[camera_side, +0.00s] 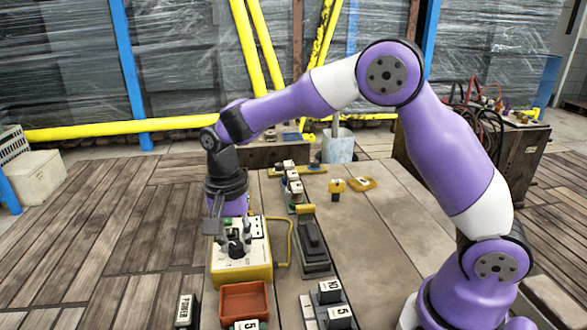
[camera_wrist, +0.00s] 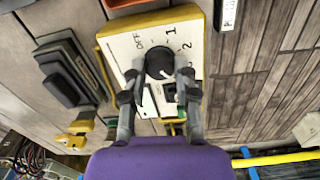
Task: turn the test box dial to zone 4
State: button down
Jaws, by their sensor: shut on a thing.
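The test box (camera_side: 242,268) is a white-faced box with a yellow frame, standing at the left of the table. In the wrist view, its face (camera_wrist: 126,54) carries a round black dial (camera_wrist: 158,58) with the marks OFF, 1 and 2 around it. The marks farther round are hidden or unclear behind a finger. My gripper (camera_wrist: 158,76) comes down over the face and is shut on the dial, one finger on each side. A small pale mark shows on the dial near the right finger; I cannot tell which zone it points to.
A grey foot pedal (camera_side: 313,248) stands right of the box. An orange-brown tray (camera_side: 244,302) and a POWER label block (camera_side: 186,310) are in front. Numbered blocks (camera_side: 330,300) sit at the front. A yellow cable or handle (camera_side: 289,243) sticks out beside the box.

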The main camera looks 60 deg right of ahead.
aim_at(235, 245)
jog(key=shift+m, duration=0.5)
jog(key=c, duration=0.6)
grip_release()
notch_tip(235, 245, up, 12)
jog(key=shift+w, duration=0.1)
